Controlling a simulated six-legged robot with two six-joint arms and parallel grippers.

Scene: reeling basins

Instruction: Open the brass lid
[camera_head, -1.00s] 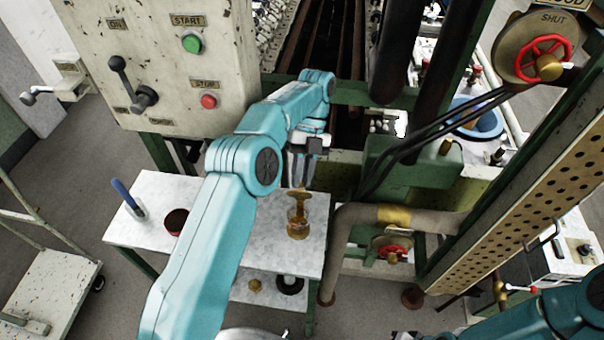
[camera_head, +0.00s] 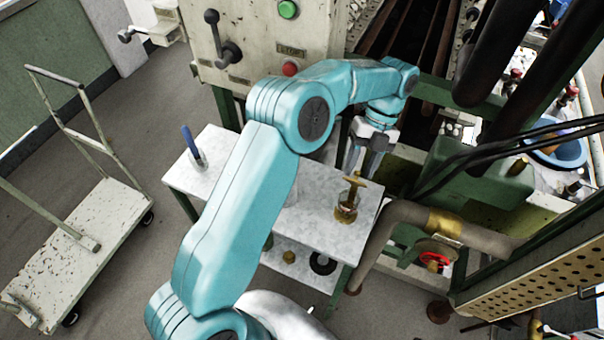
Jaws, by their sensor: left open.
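A small brass-coloured vessel (camera_head: 346,208) stands near the right end of the white marble-topped table. Its brass lid (camera_head: 357,181) shows as a flat, tilted piece above the body; I cannot tell how the two are joined. My left gripper (camera_head: 364,172) is open and points down, with its fingers just above and beside the lid. I cannot tell whether a finger touches it. My left arm covers part of the table. My right gripper is not in view.
The white table (camera_head: 222,145) holds a blue-handled tool (camera_head: 190,142) at its left end. A control box (camera_head: 262,50) with a lever is behind. A thick bent pipe (camera_head: 392,222) runs close to the table's right. A trolley (camera_head: 75,245) stands left on open floor.

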